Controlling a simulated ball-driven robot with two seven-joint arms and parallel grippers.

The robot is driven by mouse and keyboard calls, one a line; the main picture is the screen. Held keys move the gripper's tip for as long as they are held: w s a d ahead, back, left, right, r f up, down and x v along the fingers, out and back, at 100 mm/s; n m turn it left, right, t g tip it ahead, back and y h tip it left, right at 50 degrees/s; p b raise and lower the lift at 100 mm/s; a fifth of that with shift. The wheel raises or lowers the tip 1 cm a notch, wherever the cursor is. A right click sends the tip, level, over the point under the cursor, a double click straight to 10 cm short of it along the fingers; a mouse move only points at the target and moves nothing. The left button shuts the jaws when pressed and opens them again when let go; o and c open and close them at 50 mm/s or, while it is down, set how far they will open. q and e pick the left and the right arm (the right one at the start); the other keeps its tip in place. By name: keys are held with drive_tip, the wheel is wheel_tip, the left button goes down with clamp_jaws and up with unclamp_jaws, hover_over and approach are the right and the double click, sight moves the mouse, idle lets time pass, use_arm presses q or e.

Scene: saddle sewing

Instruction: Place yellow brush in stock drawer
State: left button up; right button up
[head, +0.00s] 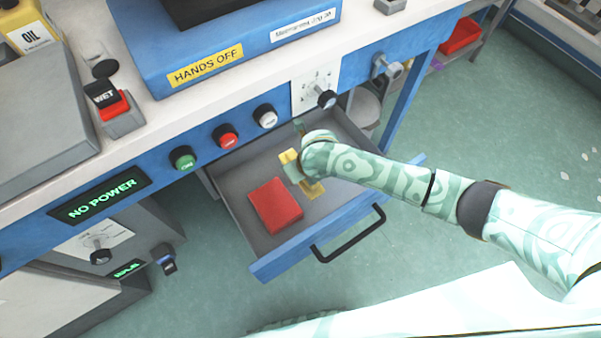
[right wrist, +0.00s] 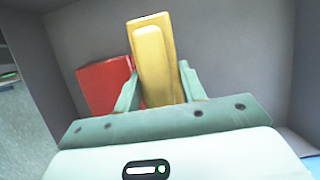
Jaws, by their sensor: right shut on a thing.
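The open stock drawer (head: 236,187) has grey inside walls, a blue front and a black handle. My right gripper (head: 299,172) reaches into the drawer from the right. In the right wrist view my right gripper (right wrist: 158,88) is shut on the yellow brush (right wrist: 155,55), with one finger on each side of it. Parts of the yellow brush (head: 313,190) show around the gripper in the head view. I cannot tell whether the brush touches the drawer floor. My left gripper is in neither view.
A red block (head: 275,205) lies in the drawer, left of the brush; it also shows in the right wrist view (right wrist: 103,86). The blue bench front with several knobs (head: 226,137) stands above the drawer. The drawer's black handle (head: 348,234) sticks out in front.

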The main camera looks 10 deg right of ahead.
drive_tip(key=f, duration=0.1)
drive_tip(key=f+b, duration=0.2)
drive_tip(key=shift+w+d+f, duration=0.3)
drive_tip(key=shift+d+f, duration=0.05)
drive_tip(key=shift+f, duration=0.05)
drive_tip(key=shift+w+f, duration=0.1)
drive_tip(key=shift+f, duration=0.15)
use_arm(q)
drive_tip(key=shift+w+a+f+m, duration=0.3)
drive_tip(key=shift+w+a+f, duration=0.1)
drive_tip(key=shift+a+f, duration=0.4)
use_arm(e)
drive_tip(key=shift+r, duration=0.2)
drive_tip(key=shift+f, duration=0.1)
drive_tip(key=o, duration=0.9)
